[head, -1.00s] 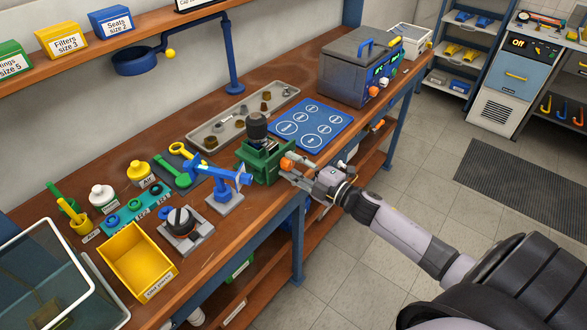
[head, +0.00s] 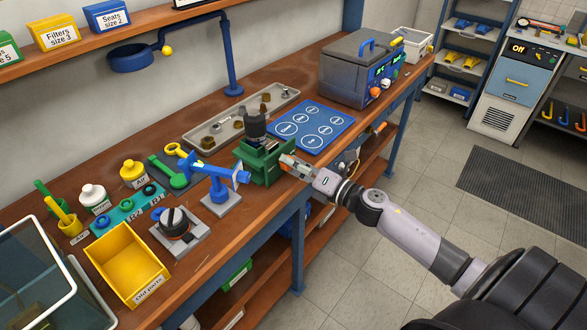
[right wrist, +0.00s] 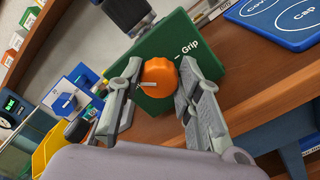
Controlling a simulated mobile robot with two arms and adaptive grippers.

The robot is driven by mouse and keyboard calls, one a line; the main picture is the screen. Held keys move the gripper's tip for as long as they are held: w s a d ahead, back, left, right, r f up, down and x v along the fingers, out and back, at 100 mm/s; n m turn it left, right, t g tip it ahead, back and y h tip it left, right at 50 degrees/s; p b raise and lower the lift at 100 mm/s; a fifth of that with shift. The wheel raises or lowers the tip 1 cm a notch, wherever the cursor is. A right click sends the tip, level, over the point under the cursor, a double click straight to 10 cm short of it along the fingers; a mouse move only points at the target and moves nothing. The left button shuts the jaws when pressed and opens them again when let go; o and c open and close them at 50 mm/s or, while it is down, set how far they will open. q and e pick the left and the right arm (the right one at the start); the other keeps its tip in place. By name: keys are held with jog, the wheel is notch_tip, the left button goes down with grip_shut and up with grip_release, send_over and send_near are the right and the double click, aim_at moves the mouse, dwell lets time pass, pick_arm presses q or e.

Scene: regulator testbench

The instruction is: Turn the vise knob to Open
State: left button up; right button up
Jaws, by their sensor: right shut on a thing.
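The green vise (head: 262,168) stands at the front edge of the workbench with a dark cylindrical part (head: 256,126) upright in it. Its orange knob (right wrist: 160,84) is on the front face, and a white "Grip" label shows to the right of the knob in the right wrist view. A pale mark on the knob points left in that view; no "Open" label is visible. My right gripper (head: 286,162) is at the vise's front, shut on the knob, with one finger on each side of it (right wrist: 158,92). My left gripper is out of view.
A blue clamp stand (head: 218,180) and a dark round fixture (head: 180,228) stand left of the vise. A blue mat (head: 312,126) and a grey tray (head: 205,137) lie behind it. A yellow bin (head: 128,262) is at the near left. The floor in front is clear.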

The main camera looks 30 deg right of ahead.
jog(key=n+b, duration=0.2)
jog(key=n, duration=0.2)
jog(key=shift+f+n, duration=0.15)
jog(key=shift+n, duration=0.15)
jog(key=shift+a+n+b, duration=0.1)
jog(key=shift+n+b, duration=0.6)
jog(key=shift+n, duration=1.1)
jog(key=o, duration=1.2)
jog(key=shift+r, duration=0.2)
jog(key=shift+c, duration=0.2)
jog(key=shift+s, duration=0.2)
jog(key=v, duration=1.1)
jog(key=shift+s, duration=0.35)
